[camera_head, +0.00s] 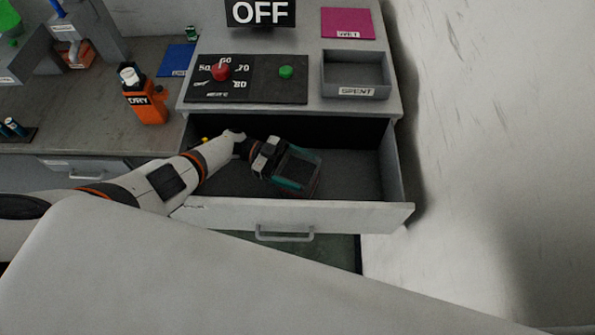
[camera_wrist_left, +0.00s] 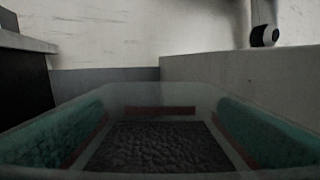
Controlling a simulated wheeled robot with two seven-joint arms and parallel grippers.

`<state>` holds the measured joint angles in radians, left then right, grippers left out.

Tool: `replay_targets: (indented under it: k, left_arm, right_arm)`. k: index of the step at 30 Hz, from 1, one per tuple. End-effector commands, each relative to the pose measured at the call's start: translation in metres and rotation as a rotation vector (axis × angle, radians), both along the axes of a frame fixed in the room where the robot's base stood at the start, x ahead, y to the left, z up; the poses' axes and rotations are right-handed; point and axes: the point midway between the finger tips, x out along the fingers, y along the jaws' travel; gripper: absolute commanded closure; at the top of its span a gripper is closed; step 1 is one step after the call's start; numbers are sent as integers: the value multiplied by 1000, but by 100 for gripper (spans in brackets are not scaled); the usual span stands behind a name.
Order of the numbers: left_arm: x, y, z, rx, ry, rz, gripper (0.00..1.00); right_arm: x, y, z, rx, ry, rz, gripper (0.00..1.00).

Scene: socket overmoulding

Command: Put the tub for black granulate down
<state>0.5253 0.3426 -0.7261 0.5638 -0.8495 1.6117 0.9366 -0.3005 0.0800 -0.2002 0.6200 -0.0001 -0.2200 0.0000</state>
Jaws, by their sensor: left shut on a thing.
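The tub (camera_head: 299,171) is clear-walled with teal sides and dark contents. It is inside the open drawer, over the drawer's dark floor. My left gripper (camera_head: 276,164) reaches in from the left and is shut on the tub. In the left wrist view the tub (camera_wrist_left: 160,148) fills the lower half, with black granules in it, and looks roughly level. I cannot tell whether its underside touches the drawer floor. The drawer (camera_head: 345,214) is pulled out under the control cabinet. My right gripper is not in view.
Above the drawer are a panel with a red knob (camera_head: 221,71) and green button (camera_head: 286,72), a grey SPENT tray (camera_head: 355,75) and a magenta mat (camera_head: 348,23). An orange DRY holder (camera_head: 150,105) stands left. The drawer's right part is clear.

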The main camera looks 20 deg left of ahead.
Motion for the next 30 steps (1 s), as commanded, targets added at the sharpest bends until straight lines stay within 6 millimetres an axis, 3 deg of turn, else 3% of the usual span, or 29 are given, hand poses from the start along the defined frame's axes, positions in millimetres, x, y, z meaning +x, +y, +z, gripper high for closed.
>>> replay_targets:
  k: [3, 19, 20, 22, 30]
  left_arm:
    - [1, -1, -12, -3, -2, 1, 76]
    - [1, 0, -19, -3, -2, 0, 76]
    - [0, 0, -18, 0, 0, 0, 12]
    - [0, 0, -18, 0, 0, 0, 1]
    - [0, 0, -16, -1, 0, 0, 0]
  right_arm:
    - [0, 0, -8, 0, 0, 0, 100]
    - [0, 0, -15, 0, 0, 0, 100]
    - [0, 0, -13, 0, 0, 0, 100]
    - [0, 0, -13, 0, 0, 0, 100]
    - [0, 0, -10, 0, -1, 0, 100]
